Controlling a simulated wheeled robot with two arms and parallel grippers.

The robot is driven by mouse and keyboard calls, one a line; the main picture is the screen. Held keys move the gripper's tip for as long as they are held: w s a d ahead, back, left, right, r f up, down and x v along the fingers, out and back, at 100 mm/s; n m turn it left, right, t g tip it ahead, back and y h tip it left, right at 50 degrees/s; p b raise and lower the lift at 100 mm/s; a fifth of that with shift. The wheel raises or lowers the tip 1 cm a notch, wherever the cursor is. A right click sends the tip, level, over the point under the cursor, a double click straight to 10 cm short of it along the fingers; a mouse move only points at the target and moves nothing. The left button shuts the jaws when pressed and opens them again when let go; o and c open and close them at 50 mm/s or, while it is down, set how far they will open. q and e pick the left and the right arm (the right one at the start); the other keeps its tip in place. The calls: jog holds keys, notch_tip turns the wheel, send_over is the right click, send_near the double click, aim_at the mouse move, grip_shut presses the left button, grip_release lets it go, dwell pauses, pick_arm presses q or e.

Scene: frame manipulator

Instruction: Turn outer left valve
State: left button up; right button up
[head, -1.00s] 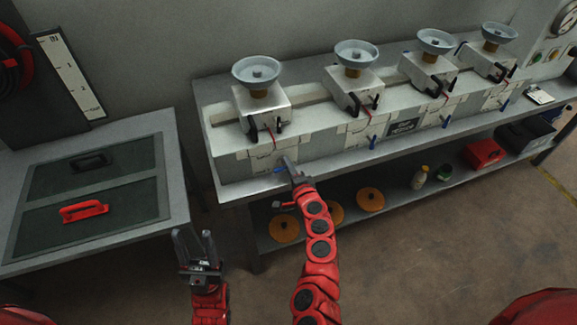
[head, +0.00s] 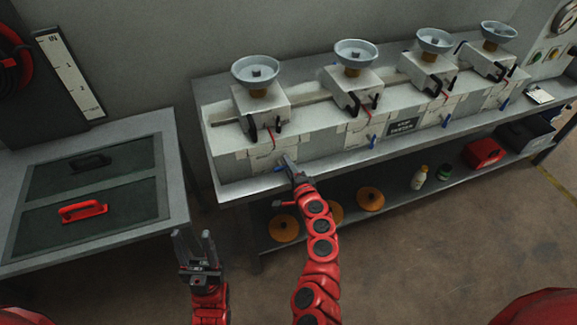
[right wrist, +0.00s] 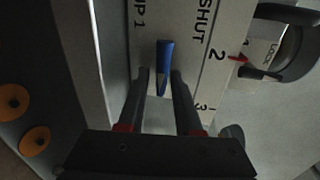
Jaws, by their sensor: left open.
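The leftmost valve has a small blue handle (head: 279,169) low on the front of the bench unit, partly hidden in the head view by my right gripper (head: 288,164). In the right wrist view the blue handle (right wrist: 165,58) stands between the fingertips of my right gripper (right wrist: 161,78), with a gap on both sides. The right gripper looks open around it. A label with "SHUT" and numbers lies beside the handle. My left gripper (head: 194,240) is open and empty, pointing up in front of the left table, far from the valve.
The leftmost unit has a grey bowl (head: 256,71) on top and black levers. Similar units stand in a row to its right. A shelf below holds orange discs (head: 370,199), bottles and a red box (head: 484,152). The left table (head: 150,131) has a red handle (head: 83,211).

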jog(key=b+v, duration=0.2)
jog(key=v, duration=1.5)
jog(key=shift+s+d, duration=0.15)
jog(key=shift+s, duration=0.05)
